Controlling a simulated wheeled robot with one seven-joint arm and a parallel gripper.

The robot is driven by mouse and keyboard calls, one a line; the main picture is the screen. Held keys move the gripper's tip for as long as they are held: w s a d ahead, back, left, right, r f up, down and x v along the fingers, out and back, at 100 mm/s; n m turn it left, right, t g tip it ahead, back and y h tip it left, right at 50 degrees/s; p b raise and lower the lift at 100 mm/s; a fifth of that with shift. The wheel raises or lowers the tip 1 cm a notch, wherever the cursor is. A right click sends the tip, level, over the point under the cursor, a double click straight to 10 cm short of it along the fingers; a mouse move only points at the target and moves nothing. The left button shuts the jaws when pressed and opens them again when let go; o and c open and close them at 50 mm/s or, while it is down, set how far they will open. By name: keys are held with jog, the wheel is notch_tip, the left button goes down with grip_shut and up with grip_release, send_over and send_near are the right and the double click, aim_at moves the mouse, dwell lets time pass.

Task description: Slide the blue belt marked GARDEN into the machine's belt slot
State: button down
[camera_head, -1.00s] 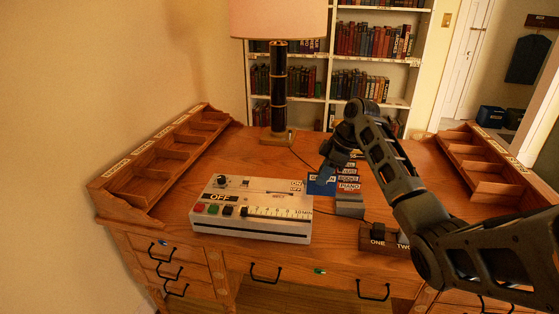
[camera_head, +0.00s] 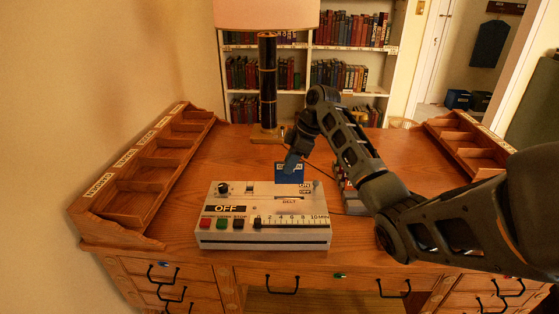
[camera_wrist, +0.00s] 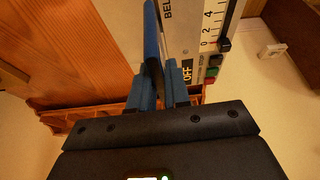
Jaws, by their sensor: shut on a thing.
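The blue belt (camera_head: 289,173) is upright in my gripper (camera_head: 293,160), above the back right part of the white machine (camera_head: 222,237). Its lettering is too small to read. The belt slot (camera_head: 289,198) is a dark line on the machine's top, marked BELT, just in front of and below the belt. The belt appears apart from the slot. In the wrist view, the belt (camera_wrist: 152,45) shows nearly edge-on between the fingers of my gripper (camera_wrist: 160,85), beside the machine's white top (camera_wrist: 184,22). The machine's sign reads OFF.
A lamp (camera_head: 268,85) stands behind the machine. Wooden compartment racks line the desk's left (camera_head: 150,165) and right (camera_head: 462,135) sides. Other things right of the machine are mostly hidden by my arm. The desk left of the machine is clear.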

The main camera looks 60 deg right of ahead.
aim_at(286, 183)
dwell(0.4)
jog(key=shift+f+b, duration=1.4)
jog(key=shift+f, duration=1.05)
jog(key=shift+s+f+b, duration=0.1)
jog(key=shift+f+b, duration=1)
jog(key=shift+f, duration=1.5)
jog(key=c, duration=1)
grip_release()
jog(key=shift+b+v, duration=0.4)
jog(key=shift+v, duration=3.55)
